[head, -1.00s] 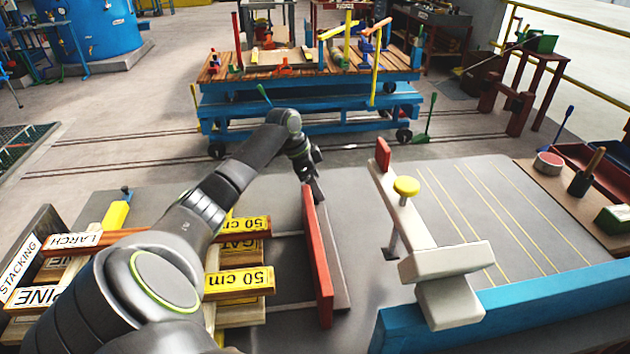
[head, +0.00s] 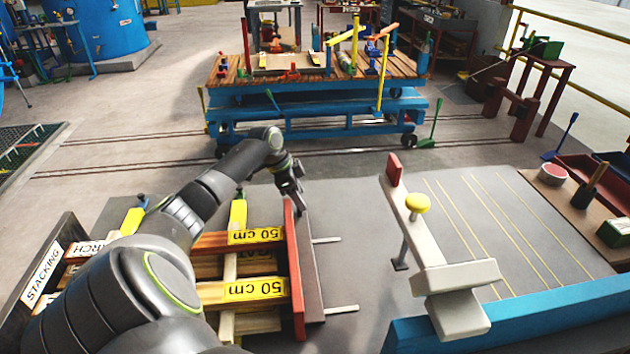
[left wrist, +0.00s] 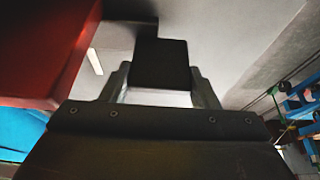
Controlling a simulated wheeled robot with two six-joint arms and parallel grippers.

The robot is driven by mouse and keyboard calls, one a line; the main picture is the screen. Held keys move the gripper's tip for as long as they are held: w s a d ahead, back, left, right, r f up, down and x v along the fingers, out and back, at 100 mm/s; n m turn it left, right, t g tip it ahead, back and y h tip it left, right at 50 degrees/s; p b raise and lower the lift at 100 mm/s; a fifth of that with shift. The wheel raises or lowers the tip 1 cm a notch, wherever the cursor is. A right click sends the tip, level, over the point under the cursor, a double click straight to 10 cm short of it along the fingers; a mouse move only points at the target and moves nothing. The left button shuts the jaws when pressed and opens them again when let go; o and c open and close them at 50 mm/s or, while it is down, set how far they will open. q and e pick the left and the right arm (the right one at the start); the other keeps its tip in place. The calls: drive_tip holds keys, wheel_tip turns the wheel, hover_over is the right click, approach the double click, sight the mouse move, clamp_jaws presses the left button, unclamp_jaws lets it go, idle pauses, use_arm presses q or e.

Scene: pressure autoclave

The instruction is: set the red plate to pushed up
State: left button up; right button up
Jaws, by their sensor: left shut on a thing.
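The red plate (head: 295,268) stands upright on its long edge in the head view, with a grey backing on its right side. Its left face is at the ends of the stacked boards (head: 215,243), with no clear gap showing. My left gripper (head: 296,198) is at the plate's far end. In the left wrist view my left gripper (left wrist: 160,88) is shut with a dark block (left wrist: 160,62) between its fingers, seemingly a grip part of the plate; the red plate (left wrist: 38,50) fills the upper left there. My right gripper is not in view.
Two pale rails (head: 340,310) stick out on the plate's right over bare grey floor. A white beam with a yellow knob (head: 417,203) stands further right, above a blue rail (head: 540,308). A blue cart (head: 320,105) is behind. My left arm covers part of the boards.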

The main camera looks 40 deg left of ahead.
use_arm(q)
drive_tip(key=shift+s+a+r, duration=0.2)
drive_tip(key=shift+s+a, duration=0.3)
drive_tip(key=shift+s, duration=0.1)
drive_tip(key=shift+s+a+f+p, duration=0.2)
drive_tip(key=shift+s+a+p, duration=0.15)
drive_tip(key=shift+s+p, duration=0.05)
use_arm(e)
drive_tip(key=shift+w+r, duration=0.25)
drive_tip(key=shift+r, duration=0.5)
use_arm(q)
drive_tip(key=o, duration=1.4)
drive_tip(key=b+v, duration=0.1)
drive_tip(key=v, duration=1.6)
drive_tip(key=shift+r, duration=0.2)
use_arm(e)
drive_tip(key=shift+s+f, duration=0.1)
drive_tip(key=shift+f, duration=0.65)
use_arm(q)
drive_tip(key=shift+f, duration=0.1)
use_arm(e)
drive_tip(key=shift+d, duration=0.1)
